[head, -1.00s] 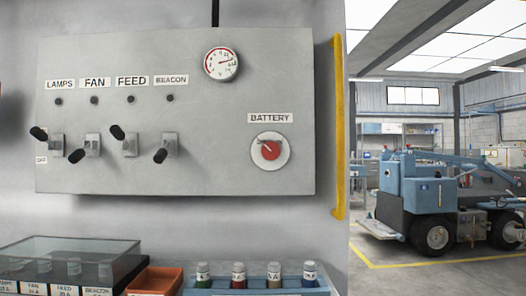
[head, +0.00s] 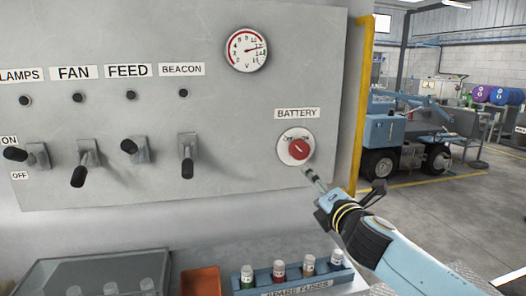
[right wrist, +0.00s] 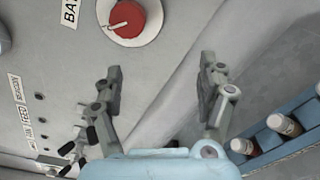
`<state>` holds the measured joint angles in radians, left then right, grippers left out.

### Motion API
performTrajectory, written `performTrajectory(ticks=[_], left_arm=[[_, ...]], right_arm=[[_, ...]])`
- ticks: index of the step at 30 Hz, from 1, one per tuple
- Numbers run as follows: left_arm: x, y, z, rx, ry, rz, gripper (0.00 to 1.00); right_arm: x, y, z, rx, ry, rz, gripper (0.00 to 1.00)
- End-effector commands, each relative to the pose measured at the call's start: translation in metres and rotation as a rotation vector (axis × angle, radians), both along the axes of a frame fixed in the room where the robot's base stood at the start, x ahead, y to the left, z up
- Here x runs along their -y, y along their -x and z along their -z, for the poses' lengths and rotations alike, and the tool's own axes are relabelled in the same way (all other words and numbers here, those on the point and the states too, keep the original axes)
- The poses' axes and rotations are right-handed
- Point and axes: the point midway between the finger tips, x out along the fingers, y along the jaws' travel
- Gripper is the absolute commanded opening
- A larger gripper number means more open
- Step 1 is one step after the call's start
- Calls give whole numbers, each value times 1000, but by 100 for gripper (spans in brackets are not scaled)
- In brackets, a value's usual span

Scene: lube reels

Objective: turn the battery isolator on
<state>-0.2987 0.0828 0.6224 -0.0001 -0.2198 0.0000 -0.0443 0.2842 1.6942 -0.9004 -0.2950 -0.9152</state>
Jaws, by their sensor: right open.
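The battery isolator is a red round knob (head: 300,149) on a white disc under the BATTERY label (head: 297,113), at the right of the grey panel. A pale mark on the knob slants toward the upper left in the head view. The red knob (right wrist: 127,18) also shows at the top of the right wrist view. My right gripper (head: 311,174) is just below and right of the knob, apart from it. In the right wrist view its two fingers (right wrist: 160,76) are spread, with nothing between them. My left gripper is not in view.
LAMPS, FAN, FEED and BEACON levers (head: 187,155) line the panel's left. A gauge (head: 246,49) is above the knob. A yellow rail (head: 362,105) runs beside the panel. Below are a clear-lidded box (head: 95,270), an orange bin (head: 200,281) and a blue fuse rack (head: 330,279).

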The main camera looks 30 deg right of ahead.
Motion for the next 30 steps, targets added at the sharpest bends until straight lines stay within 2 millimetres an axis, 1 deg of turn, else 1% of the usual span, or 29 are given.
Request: performTrajectory(ticks=[1,3,6,8,10,13,21,25,30], left_arm=[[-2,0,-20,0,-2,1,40],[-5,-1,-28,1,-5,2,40],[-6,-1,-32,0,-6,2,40],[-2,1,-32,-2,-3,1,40],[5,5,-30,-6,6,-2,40],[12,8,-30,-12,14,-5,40],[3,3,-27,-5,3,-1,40],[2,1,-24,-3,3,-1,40],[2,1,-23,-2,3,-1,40]], right_arm=[[1,-4,-31,18,7,-2,75],[3,-8,-46,31,11,-3,75],[4,-11,-54,38,12,-3,75],[5,-15,-55,41,11,-2,75],[6,-23,-54,42,10,-2,75],[10,-39,-54,42,9,-2,75],[23,-91,-53,41,8,-2,75],[26,-107,-52,41,9,-2,75],[28,-116,-52,40,8,-3,75]])
